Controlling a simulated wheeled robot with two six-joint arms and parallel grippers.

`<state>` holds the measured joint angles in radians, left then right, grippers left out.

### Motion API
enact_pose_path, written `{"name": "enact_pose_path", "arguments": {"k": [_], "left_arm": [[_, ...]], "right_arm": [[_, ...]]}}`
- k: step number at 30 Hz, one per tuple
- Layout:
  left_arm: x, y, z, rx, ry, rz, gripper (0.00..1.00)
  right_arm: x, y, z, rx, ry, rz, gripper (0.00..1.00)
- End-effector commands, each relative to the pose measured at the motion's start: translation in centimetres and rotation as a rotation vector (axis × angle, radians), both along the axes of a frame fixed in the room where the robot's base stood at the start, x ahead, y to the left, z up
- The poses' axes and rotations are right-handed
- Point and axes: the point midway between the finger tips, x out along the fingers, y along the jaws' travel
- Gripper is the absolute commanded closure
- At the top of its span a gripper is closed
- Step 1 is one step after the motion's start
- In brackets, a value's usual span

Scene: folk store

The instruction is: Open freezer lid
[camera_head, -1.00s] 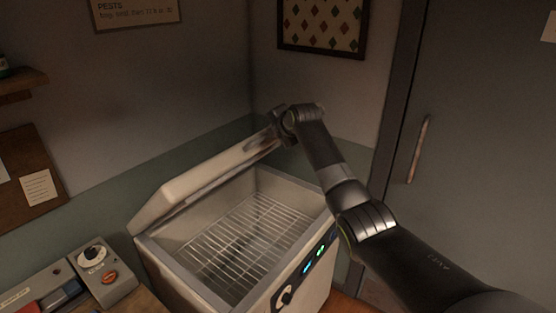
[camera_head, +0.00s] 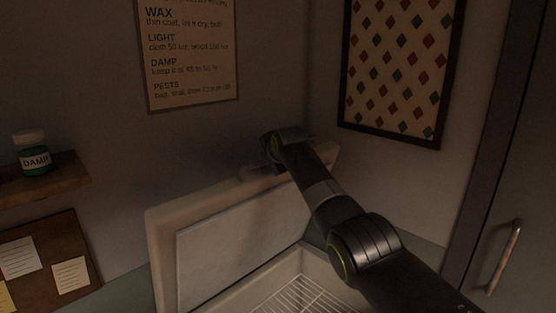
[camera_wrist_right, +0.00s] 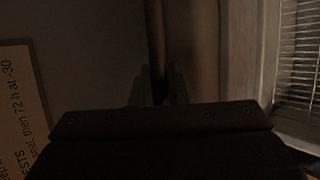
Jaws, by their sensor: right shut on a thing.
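The freezer lid (camera_head: 235,245) stands raised steeply, with its pale inner panel facing me in the head view. The freezer (camera_head: 318,270) below it is open, and a wire rack (camera_head: 305,298) shows inside. My right gripper (camera_head: 272,160) is at the lid's upper edge, toward its right part. In the right wrist view its fingers (camera_wrist_right: 158,88) are shut on the lid's edge (camera_wrist_right: 188,45), which is dark and partly hidden by the gripper. My left gripper is not in view.
A wall shelf (camera_head: 45,188) with a green jar (camera_head: 32,158) is at the left, above a board with notes (camera_head: 40,262). A printed sign (camera_head: 188,60) and a framed diamond pattern (camera_head: 395,70) hang on the walls. A grey door with a handle (camera_head: 505,258) is at the right.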

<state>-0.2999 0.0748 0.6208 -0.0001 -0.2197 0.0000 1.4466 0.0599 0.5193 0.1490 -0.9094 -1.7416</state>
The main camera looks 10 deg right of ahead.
Motion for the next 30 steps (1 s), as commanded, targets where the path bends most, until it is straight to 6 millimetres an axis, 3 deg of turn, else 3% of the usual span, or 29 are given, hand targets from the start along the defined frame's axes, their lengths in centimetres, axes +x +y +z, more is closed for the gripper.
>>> {"name": "enact_pose_path", "arguments": {"k": [13,14,18,30], "left_arm": [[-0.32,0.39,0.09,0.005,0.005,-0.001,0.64],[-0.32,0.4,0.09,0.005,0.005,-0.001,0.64],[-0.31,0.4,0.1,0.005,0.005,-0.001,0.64],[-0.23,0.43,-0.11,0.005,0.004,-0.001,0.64]], "right_arm": [[-0.02,0.27,-0.36,-0.002,0.008,-0.001,1.0],[-0.02,0.27,-0.36,-0.002,0.008,-0.001,0.84],[-0.01,0.26,-0.31,-0.002,0.007,-0.001,0.66],[-0.13,0.25,-0.43,-0.001,0.01,0.0,0.64]]}}
